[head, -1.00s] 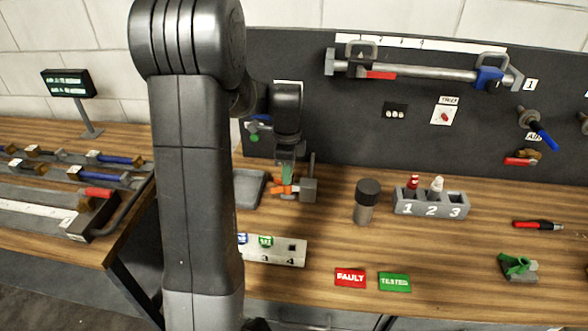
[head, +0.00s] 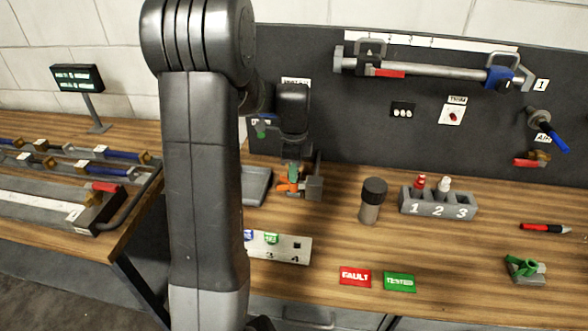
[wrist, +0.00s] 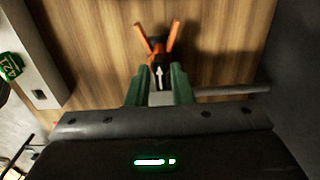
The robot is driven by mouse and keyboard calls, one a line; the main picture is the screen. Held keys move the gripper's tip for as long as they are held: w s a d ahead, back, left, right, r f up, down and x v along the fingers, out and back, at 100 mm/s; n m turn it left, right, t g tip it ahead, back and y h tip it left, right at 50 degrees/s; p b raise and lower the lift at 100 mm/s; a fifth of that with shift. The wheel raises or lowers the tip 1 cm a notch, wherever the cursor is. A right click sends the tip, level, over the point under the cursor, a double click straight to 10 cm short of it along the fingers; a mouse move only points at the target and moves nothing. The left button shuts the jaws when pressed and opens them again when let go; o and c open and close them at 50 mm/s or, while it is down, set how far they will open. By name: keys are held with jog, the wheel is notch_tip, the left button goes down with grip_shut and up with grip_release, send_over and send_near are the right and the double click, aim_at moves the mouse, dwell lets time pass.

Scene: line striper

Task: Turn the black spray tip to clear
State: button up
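The black spray tip (wrist: 158,76) carries a white arrow, which points away from my gripper in the wrist view. Two orange prongs (wrist: 154,41) spread out beyond it. In the head view the orange part (head: 287,186) sits beside a grey block (head: 313,188) on the bench, and the tip itself is too small to tell there. My gripper (wrist: 160,72) has green fingers, one on each side of the tip, with a visible gap on both sides. It is open and appears not to touch the tip. In the head view my gripper (head: 293,173) is over the orange part.
A grey tray (head: 256,186) lies left of the orange part. A numbered pale block (head: 283,248) is in front. A dark-capped cylinder (head: 372,201) and a numbered grey holder (head: 437,205) stand to the right. A thin grey rod (wrist: 232,91) extends right of my fingers.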

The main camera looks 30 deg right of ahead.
grip_shut()
jog(key=m, duration=0.9)
jog(key=shift+p, duration=0.35)
jog(key=shift+m, duration=0.6)
jog(key=m, duration=0.3)
jog(key=shift+f+m, duration=0.1)
jog(key=shift+m, duration=0.2)
